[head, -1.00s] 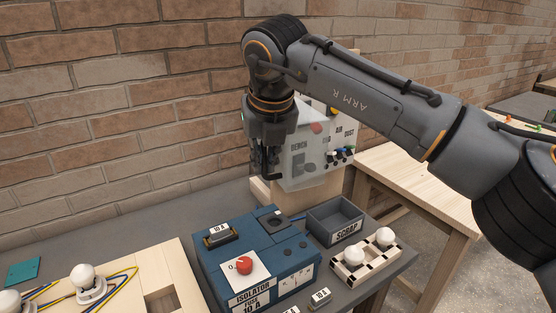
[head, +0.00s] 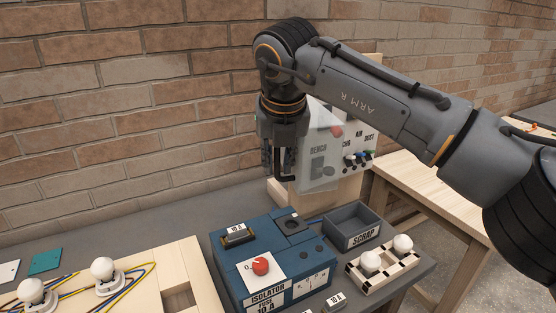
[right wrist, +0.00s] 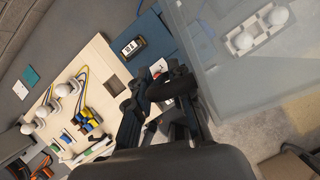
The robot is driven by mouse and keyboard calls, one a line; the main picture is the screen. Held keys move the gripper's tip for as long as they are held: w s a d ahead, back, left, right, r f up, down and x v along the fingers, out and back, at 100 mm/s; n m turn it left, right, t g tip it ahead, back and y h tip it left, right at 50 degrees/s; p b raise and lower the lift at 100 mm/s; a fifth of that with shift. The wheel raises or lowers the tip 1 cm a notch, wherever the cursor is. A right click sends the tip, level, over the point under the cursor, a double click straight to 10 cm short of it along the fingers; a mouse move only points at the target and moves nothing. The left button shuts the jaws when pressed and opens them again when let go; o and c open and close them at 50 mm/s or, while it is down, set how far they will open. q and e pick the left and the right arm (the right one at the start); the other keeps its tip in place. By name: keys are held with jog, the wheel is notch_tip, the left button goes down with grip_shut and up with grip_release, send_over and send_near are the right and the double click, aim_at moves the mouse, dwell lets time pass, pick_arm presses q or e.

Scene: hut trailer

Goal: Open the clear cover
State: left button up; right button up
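The clear cover (head: 318,172) is a see-through box-like pane on the front of the upright grey bench panel (head: 358,140), over a red knob (head: 337,131) and the BENCH lettering. My right gripper (head: 279,176) points down just left of the cover, above the table. My left gripper is out of view.
Below stand the blue isolator box (head: 243,272) with a red knob, the dark scrap tray (head: 352,237) and a bulb rack (head: 382,275). A wooden board (head: 180,275) with bulbs and wires lies at left. A brick wall (head: 130,120) closes the back.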

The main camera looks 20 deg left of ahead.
jog(key=shift+r, duration=0.1)
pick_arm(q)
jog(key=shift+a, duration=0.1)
pick_arm(e)
jog(key=v, duration=1.2)
jog(key=shift+w, duration=0.1)
